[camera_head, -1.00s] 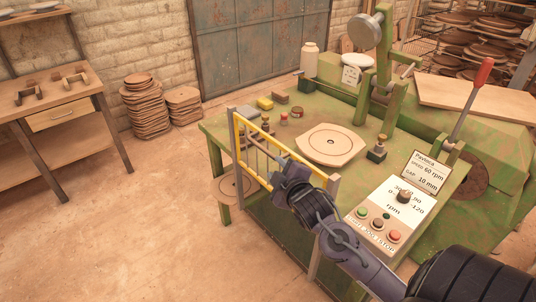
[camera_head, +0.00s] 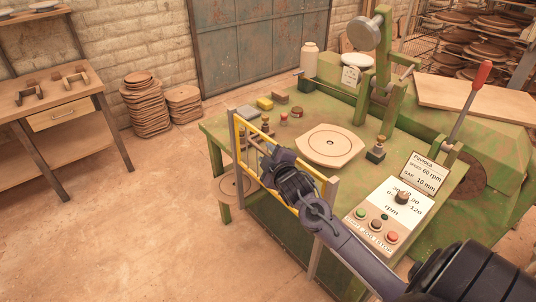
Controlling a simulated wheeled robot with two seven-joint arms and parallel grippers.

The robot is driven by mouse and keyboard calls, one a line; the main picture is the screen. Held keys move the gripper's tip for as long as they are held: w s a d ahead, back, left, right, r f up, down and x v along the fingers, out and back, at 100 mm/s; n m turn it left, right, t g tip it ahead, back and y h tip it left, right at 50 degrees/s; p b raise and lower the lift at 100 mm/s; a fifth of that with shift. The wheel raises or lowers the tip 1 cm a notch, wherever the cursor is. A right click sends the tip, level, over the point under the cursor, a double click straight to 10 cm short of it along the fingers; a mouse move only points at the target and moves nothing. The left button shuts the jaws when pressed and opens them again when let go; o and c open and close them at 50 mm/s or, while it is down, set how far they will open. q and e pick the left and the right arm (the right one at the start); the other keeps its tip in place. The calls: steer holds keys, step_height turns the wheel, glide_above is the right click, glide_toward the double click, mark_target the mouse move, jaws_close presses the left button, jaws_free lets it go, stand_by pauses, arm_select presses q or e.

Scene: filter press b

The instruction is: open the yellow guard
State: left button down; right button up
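The yellow guard (camera_head: 237,138) is a yellow barred frame between two grey upright posts at the front left edge of the green machine table (camera_head: 217,132). It stands upright across that edge. My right gripper (camera_head: 268,158) is at the middle of the guard, over its bars. My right wrist and forearm hide the guard's lower right part. The fingers are small and dark against the guard, so I cannot tell whether they are open or shut, or touch a bar. My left gripper is out of view.
A control panel (camera_head: 390,215) with buttons and a red-handled lever (camera_head: 481,75) stand at right. A wooden workbench (camera_head: 60,98) stands at left.

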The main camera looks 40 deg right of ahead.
jaws_close()
steer(key=shift+f, duration=0.15)
step_height(320, 180, down, 23)
steer(key=b, duration=1.2)
steer(key=shift+b, duration=0.3)
steer(key=shift+f, duration=0.1)
jaws_free()
